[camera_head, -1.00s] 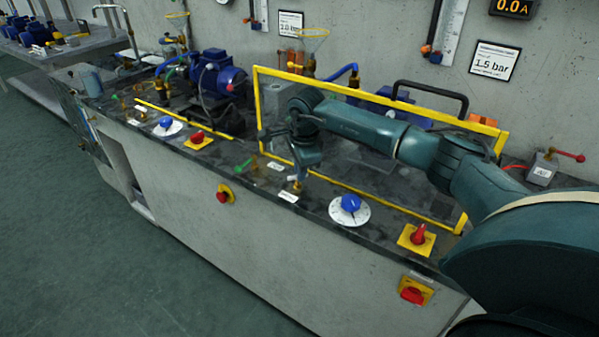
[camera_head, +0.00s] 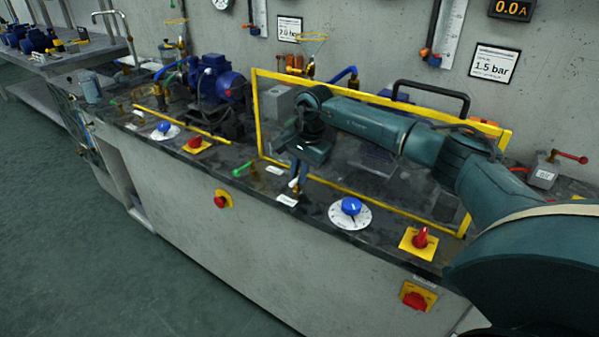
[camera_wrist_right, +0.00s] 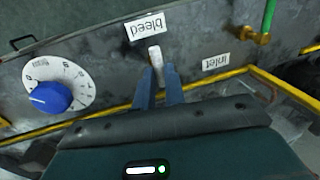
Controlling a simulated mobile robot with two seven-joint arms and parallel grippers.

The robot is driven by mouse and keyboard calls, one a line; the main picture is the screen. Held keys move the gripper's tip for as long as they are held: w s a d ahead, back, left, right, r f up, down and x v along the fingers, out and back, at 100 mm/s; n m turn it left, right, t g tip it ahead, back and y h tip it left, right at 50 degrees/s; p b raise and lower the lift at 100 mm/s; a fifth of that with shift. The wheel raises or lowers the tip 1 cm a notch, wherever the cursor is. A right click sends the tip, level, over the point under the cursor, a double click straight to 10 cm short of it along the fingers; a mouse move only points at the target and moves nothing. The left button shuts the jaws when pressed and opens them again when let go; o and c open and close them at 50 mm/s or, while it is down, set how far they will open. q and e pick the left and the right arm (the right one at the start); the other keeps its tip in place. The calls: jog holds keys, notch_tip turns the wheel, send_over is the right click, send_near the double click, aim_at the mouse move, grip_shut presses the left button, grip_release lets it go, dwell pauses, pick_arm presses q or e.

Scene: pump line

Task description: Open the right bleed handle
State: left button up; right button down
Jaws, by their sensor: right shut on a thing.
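The right bleed handle (camera_wrist_right: 155,56) is a small pale lever beside the upside-down "bleed" label (camera_wrist_right: 146,26) in the wrist view. My right gripper (camera_wrist_right: 158,72) has its two blue fingers closed on this handle, one on each side. In the head view the right gripper (camera_head: 294,181) reaches down to the bench's front edge, and the pale handle end (camera_head: 292,185) shows at its fingertips. The valve body under the handle is mostly hidden by the fingers. My left gripper is not in view.
A yellow frame (camera_head: 380,203) with a clear panel stands close behind the hand. A green inlet handle (camera_head: 243,169) is to the left. A blue dial knob (camera_head: 351,205) and a red switch (camera_head: 421,237) are to the right. The floor in front is clear.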

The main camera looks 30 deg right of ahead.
dwell(0.4)
jog(key=c, duration=1.5)
grip_release()
jog(key=shift+r, duration=0.15)
jog(key=r, duration=0.4)
jog(key=s+r, duration=0.1)
jog(key=r, duration=0.3)
jog(key=s+d+r, duration=0.1)
jog(key=r, duration=0.3)
jog(key=shift+s+r, duration=0.2)
jog(key=shift+r, duration=0.15)
